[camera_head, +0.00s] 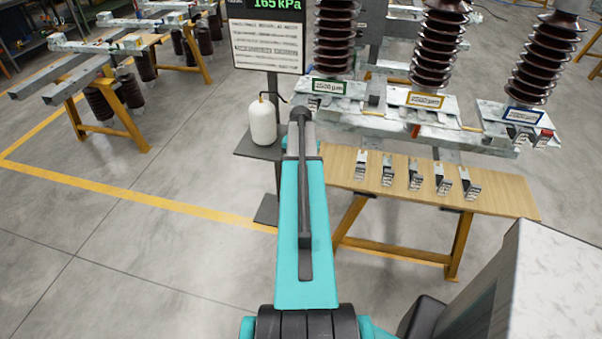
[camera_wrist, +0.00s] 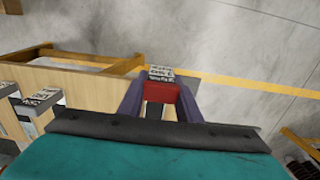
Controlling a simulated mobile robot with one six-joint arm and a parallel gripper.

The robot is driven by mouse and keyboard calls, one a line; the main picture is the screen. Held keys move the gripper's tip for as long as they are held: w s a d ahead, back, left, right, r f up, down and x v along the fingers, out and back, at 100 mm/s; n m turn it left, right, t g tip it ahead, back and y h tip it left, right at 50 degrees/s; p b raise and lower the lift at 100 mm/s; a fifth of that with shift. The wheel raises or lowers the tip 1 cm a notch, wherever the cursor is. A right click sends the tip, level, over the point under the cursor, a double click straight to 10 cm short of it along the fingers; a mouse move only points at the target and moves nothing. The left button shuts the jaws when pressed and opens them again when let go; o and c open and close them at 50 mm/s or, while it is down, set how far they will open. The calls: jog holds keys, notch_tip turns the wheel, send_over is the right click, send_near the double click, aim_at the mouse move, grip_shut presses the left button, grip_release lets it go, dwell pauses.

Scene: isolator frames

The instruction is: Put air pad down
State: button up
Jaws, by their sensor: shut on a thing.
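My gripper (camera_wrist: 160,100) shows in the wrist view with its two dark purple fingers on either side of the air pad (camera_wrist: 164,93). The pad looks like a small red block with a speckled grey face at its far end. The gripper is shut on it. The wooden bench top (camera_wrist: 88,92) lies to the left of the held pad, with floor beyond and to the right. In the head view my teal arm reaches forward, and the gripper and the pad are hidden.
Several small pieces with speckled ends stand on the wooden bench (camera_head: 490,191). A white bottle (camera_head: 263,121) stands on a small dark shelf left of my arm, below a panel (camera_head: 267,45) reading 165 kPa. Brown ribbed insulators (camera_head: 437,45) stand behind the bench.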

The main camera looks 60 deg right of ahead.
jog(key=shift+f, duration=0.85)
jog(key=shift+f, duration=0.1)
jog(key=o, duration=1)
jog(key=shift+o, duration=0.2)
jog(key=shift+r+b, duration=1.65)
jog(key=shift+r, duration=4.5)
